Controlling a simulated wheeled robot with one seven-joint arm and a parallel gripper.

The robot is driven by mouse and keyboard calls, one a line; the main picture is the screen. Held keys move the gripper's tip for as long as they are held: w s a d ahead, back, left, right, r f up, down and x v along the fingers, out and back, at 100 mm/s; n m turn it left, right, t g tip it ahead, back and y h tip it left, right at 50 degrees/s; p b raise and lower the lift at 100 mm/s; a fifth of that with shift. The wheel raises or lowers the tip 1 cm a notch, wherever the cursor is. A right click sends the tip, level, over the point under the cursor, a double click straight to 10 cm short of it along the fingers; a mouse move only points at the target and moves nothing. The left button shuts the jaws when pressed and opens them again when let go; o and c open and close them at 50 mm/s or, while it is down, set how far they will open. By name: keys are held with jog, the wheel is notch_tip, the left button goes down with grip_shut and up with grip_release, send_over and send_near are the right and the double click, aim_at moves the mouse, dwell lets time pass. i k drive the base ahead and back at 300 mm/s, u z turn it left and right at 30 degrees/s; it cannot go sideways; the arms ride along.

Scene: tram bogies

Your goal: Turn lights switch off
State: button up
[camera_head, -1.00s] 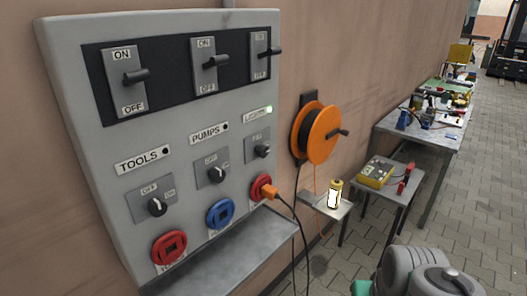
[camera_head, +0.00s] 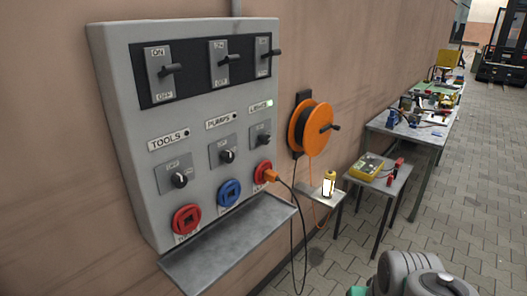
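A grey control panel (camera_head: 120,130) hangs on the wall at the left. Its right column has a label reading LIGHTS (camera_head: 258,107) with a bright lamp (camera_head: 269,103) beside it. Above that label is a lever switch (camera_head: 274,53) in a black strip. Below it is a small rotary switch (camera_head: 263,140) with a dark knob; I cannot read its setting. A red socket (camera_head: 262,170) under it has an orange plug (camera_head: 272,176) in it. My gripper is not in view; only a grey-green part of my arm shows at the bottom right.
The TOOLS (camera_head: 168,141) and PUMPS (camera_head: 219,122) columns have similar levers and knobs, with dark lamps. A metal shelf (camera_head: 230,245) juts out below the panel. An orange cable reel (camera_head: 308,128), small tables and a workbench (camera_head: 420,130) line the wall. The paved floor at right is clear.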

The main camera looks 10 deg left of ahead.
aim_at(265, 139)
jog(key=i, duration=0.45)
jog(key=u, duration=1.9)
